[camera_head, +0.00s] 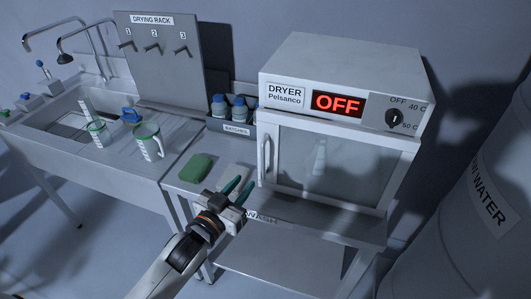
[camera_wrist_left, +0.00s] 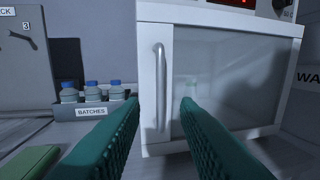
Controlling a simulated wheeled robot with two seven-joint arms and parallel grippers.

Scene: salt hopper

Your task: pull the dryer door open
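The dryer (camera_head: 338,110) is a white box with a glass-front door (camera_head: 320,165), on a metal table. The door looks shut, and its display reads OFF. The door handle (camera_head: 266,160) is a vertical metal bar at the door's left edge; it also shows in the left wrist view (camera_wrist_left: 160,88). My left gripper (camera_head: 239,187) is in front of the door, left of and below the handle in the head view. Its green fingers (camera_wrist_left: 160,108) are apart with nothing between them, and the handle shows beyond the gap, not touched. My right gripper is not in view.
A tray marked BATCHES (camera_head: 236,127) with several blue-capped bottles stands left of the dryer. A green sponge (camera_head: 195,168) lies on the table near my left gripper. A sink (camera_head: 60,125) is at left, a large water barrel (camera_head: 475,215) at right.

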